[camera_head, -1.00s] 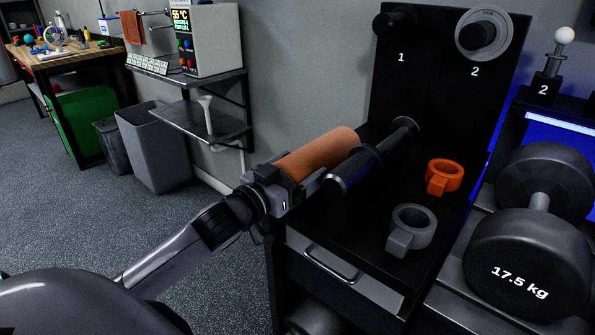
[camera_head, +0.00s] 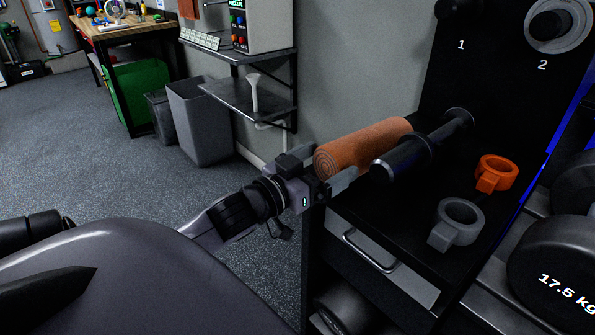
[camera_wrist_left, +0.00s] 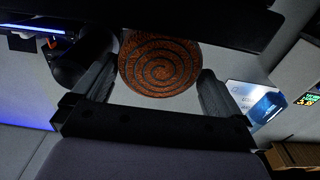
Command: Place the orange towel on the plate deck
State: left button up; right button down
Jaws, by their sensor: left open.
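The rolled orange towel (camera_head: 365,147) lies on the black plate deck (camera_head: 400,215), along its left side beside a black horizontal bar. Its spiral end faces my left gripper (camera_head: 326,168). The gripper is open just off that end, its fingers apart and no towel clamped between them. In the left wrist view the towel's round spiral end (camera_wrist_left: 158,65) shows between the two open fingers (camera_wrist_left: 157,72), with a gap on each side. The towel's underside is hidden. My right gripper does not show.
The black bar (camera_head: 405,158) juts toward me right of the towel. An orange collar (camera_head: 497,173) and a grey collar (camera_head: 460,218) sit farther right on the deck. A drawer (camera_head: 385,262) is below. Grey bins (camera_head: 200,120) and a wall shelf (camera_head: 265,105) stand left; floor there is clear.

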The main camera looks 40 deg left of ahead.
pick_arm(q)
jog(key=s, duration=0.7)
jog(key=s+d+f+g, duration=0.1)
jog(key=d+f+g, duration=0.1)
jog(key=f, duration=0.7)
jog(key=s+d+f+g, duration=0.2)
jog(key=d+f+g, duration=0.1)
jog(key=f, duration=0.6)
jog(key=s+d+f+m+g+h, duration=0.1)
jog(key=s+d+f+g, duration=0.3)
jog(key=d+f, duration=0.65)
notch_tip(320, 180, up, 9)
jog(key=s+a+t+p, duration=0.1)
jog(key=a+p, duration=0.1)
jog(key=p, duration=0.9)
jog(key=shift+s+p, duration=0.3)
jog(key=shift+s, duration=0.05)
